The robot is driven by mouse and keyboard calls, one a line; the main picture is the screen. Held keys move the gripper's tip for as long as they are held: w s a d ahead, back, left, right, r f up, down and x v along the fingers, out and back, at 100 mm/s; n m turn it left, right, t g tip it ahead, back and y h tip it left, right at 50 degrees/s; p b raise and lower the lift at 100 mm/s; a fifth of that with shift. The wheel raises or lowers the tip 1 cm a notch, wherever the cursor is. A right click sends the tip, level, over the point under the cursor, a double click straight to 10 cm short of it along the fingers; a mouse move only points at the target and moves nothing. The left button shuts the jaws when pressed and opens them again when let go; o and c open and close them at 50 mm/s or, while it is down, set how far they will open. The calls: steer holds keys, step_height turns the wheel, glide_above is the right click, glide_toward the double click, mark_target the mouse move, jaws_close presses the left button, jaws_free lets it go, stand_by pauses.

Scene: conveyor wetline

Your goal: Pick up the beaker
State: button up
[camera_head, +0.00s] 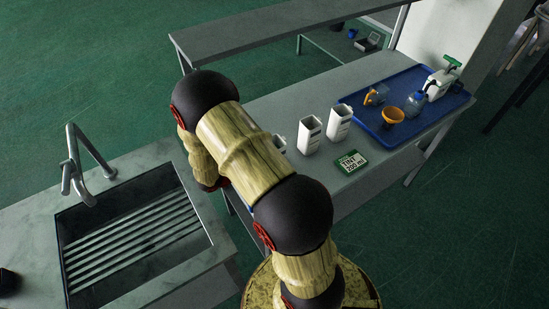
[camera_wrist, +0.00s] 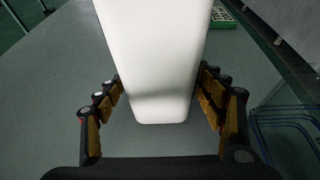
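Two tall white open-topped containers with dark markings, possibly beakers, stand on the grey table: a left one (camera_head: 310,135) and a right one (camera_head: 339,122). A third white one (camera_head: 279,144) is mostly hidden behind my arm. In the wrist view a smooth white container (camera_wrist: 160,60) fills the upper middle, with its rounded lower end towards me. My gripper (camera_wrist: 162,88) has its fingers on either side of it, close to its edges. Whether they press on it does not show clearly. In the head view my arm hides the gripper.
A green-and-white sign (camera_head: 351,162) lies at the table's front edge. A blue tray (camera_head: 400,140) holds an orange funnel (camera_head: 393,115), an orange-handled vessel (camera_head: 376,95), a bluish bottle (camera_head: 416,103) and a white spray bottle (camera_head: 438,82). A sink (camera_head: 135,235) stands at left.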

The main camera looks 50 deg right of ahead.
steer(key=c, duration=1.4)
steer(key=shift+c, duration=0.5)
